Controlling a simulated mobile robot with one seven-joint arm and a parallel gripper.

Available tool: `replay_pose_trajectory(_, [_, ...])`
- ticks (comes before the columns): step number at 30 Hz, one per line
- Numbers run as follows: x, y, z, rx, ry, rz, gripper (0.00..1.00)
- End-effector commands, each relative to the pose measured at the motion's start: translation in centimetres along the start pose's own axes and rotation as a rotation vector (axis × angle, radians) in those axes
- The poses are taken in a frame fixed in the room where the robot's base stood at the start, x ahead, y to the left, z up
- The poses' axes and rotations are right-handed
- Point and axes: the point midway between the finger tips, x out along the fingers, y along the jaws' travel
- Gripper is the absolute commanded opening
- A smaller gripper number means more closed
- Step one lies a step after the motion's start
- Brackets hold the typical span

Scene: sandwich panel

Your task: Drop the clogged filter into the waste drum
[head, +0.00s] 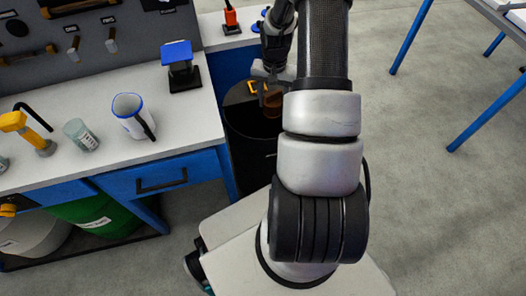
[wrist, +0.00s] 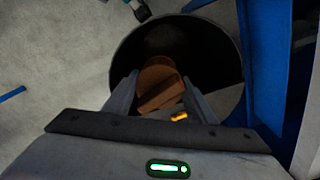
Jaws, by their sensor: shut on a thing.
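My gripper (head: 272,84) is over the black waste drum (head: 247,148), which stands on the floor at the right end of the workbench. In the wrist view my gripper (wrist: 160,95) is shut on the brown clogged filter (wrist: 158,84). The filter also shows in the head view (head: 273,100), partly hidden by my arm. In the wrist view the drum's dark round opening (wrist: 205,45) lies behind the filter, and the filter appears within its outline. I cannot tell how far the filter is above or below the rim.
The workbench (head: 70,160) with a blue frame stands close beside the drum.

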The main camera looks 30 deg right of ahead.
Motion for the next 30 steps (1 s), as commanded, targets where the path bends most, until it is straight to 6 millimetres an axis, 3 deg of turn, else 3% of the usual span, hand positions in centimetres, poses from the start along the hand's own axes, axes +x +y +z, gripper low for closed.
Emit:
replay_pose_trajectory(6, [0.0, 0.0, 0.0, 0.000, 0.001, 0.000, 0.27])
replay_pose_trajectory(7, [0.0, 0.0, 0.0, 0.000, 0.001, 0.000, 0.52])
replay_pose_trajectory(11, [0.0, 0.0, 0.0, 0.000, 0.001, 0.000, 0.73])
replay_pose_trajectory(22, [-0.6, 0.0, -0.1, 0.000, 0.001, 0.000, 0.73])
replay_pose_trajectory(26, [-2.7, 0.0, -0.1, -0.001, 0.005, -0.001, 0.73])
replay_pose_trajectory(30, [-6.0, 0.0, -0.2, 0.000, 0.005, -0.001, 0.73])
